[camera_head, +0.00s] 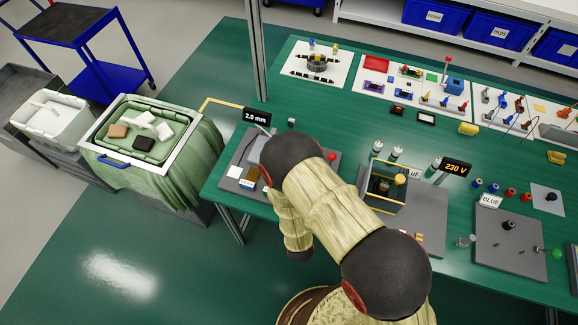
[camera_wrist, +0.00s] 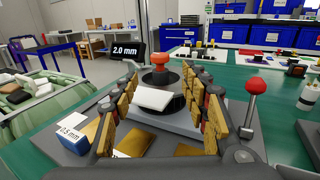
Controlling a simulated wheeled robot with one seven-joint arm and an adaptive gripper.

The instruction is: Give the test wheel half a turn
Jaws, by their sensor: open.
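In the wrist view a black round disc (camera_wrist: 160,77) with an orange-red knob (camera_wrist: 161,60) on top stands on a grey base straight ahead; it looks like the test wheel, though I cannot be sure. My gripper (camera_wrist: 163,73) is open, its two fingers reaching forward on either side of the disc's near part. In the head view my arm hides the gripper and disc.
A lever with a red ball (camera_wrist: 256,85) stands close right of my gripper. A "2.0 mm" display (camera_head: 256,115) is behind left. A blue "0.5 mm" block (camera_wrist: 75,138) and brass plates (camera_wrist: 145,137) lie near. A glass-sided box (camera_head: 384,192) stands to the right.

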